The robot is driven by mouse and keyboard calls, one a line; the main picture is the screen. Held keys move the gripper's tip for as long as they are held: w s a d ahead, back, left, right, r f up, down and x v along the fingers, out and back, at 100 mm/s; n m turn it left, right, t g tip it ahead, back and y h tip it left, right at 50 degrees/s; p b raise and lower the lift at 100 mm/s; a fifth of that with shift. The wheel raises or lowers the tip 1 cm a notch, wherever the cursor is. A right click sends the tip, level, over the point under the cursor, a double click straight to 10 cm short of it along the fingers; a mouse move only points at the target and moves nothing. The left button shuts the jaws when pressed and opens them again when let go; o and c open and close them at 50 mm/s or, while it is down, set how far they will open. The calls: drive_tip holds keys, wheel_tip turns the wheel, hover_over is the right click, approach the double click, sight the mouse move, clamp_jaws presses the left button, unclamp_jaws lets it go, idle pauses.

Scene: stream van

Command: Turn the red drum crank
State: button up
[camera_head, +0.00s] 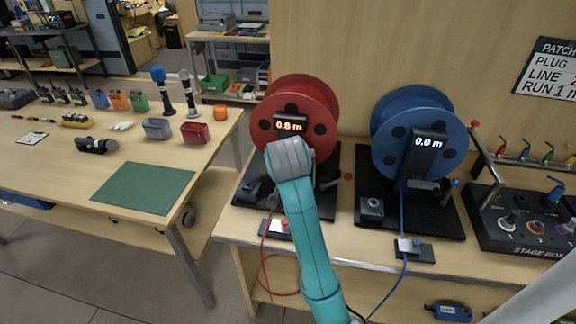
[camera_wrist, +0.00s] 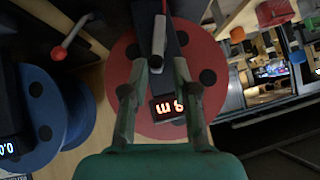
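The red drum (camera_head: 318,92) stands on a black base on the right-hand bench, its display (camera_head: 290,124) lit at about 0.6 m. Its crank has a red knob (camera_head: 348,176) on a grey arm, right of my wrist. In the wrist view, which is upside down, the red drum (camera_wrist: 122,75) fills the middle. A red knob on a grey arm (camera_wrist: 60,52) is at upper left, apart from my fingers. My gripper (camera_wrist: 160,62) is open before the drum's black post; a grey rod (camera_wrist: 159,35) shows between the fingertips. My wrist hides the fingers in the head view.
A blue drum (camera_head: 390,120) reading 0.0 m stands to the right, with a stage box (camera_head: 525,235) beyond it. A red cable and a blue cable hang at the bench front. The left table holds microphones, small bins and a green mat (camera_head: 120,188).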

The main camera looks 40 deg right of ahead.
drive_tip(key=f+y, duration=0.1)
drive_tip(key=f, duration=0.1)
drive_tip(key=w+f+n+t+y, duration=0.1)
drive_tip(key=f, duration=0.1)
drive_tip(key=a+f+t+y, duration=0.1)
drive_tip(key=f+y, duration=0.1)
drive_tip(key=shift+w+f+n, duration=0.25)
drive_tip(key=shift+w+n, duration=0.05)
drive_tip(key=shift+n, duration=0.1)
clamp_jaws()
drive_tip(key=s+d+f+m+t, duration=0.3)
drive_tip(key=s+d+m+t, duration=0.5)
drive_tip(key=s+m+t, duration=0.4)
drive_tip(key=w+r+g+h, duration=0.1)
drive_tip(key=w+r, duration=0.2)
drive_tip(key=w, duration=0.9)
drive_tip(key=shift+a+m, duration=0.25)
drive_tip(key=shift+m, duration=0.15)
